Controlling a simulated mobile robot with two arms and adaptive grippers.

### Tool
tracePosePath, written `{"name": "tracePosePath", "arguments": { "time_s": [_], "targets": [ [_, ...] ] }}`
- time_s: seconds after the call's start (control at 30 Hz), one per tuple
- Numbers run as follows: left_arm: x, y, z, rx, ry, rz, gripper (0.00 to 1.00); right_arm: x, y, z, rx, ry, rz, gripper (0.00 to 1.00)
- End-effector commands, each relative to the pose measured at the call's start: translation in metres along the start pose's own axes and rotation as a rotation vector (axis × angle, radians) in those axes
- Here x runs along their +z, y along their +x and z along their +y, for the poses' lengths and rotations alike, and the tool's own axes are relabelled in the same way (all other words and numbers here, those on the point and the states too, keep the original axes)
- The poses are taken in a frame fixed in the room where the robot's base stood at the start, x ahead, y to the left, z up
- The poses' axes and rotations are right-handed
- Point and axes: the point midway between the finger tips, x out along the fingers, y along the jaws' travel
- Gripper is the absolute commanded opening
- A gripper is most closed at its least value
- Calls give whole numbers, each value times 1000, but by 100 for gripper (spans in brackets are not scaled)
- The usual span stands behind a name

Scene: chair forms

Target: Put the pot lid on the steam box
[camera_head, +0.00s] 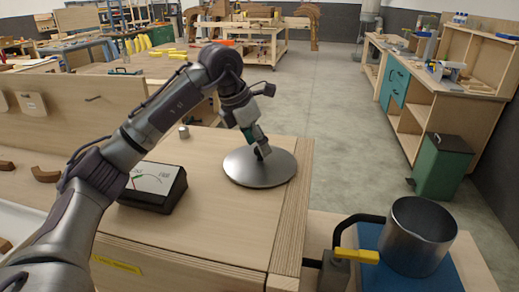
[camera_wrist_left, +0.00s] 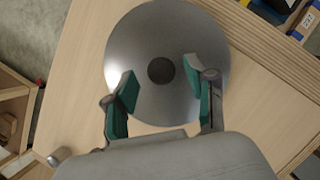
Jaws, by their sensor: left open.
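The pot lid (camera_head: 260,170) is a round grey metal disc lying flat on the wooden bench top. Its dark round knob shows in the left wrist view (camera_wrist_left: 161,70), in the middle of the lid (camera_wrist_left: 165,30). My left gripper (camera_head: 261,150) is over the lid at its knob; in the wrist view its green-padded fingers (camera_wrist_left: 158,92) are apart, with the knob ahead of and between them. The steam box (camera_head: 418,238) appears to be the open metal cylinder on a blue base at the lower right. My right gripper is not in view.
A yellow-handled valve (camera_head: 356,256) and dark pipe adjoin the metal cylinder. A green bin (camera_head: 442,166) stands beyond it.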

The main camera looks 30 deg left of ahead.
Motion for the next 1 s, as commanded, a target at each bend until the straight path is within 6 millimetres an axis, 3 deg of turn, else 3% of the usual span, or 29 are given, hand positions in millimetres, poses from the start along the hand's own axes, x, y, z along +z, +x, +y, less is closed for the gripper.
{"name": "tracePosePath", "arguments": {
  "time_s": [0.2,0.4,0.6,1.0],
  "targets": [
    [0,-49,0,2,-1,-6,56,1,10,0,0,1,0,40],
    [0,-83,0,1,-1,-3,56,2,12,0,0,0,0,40],
    [0,-96,0,0,0,0,56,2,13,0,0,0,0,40],
    [0,-97,0,0,0,0,56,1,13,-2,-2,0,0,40]
  ]
}}
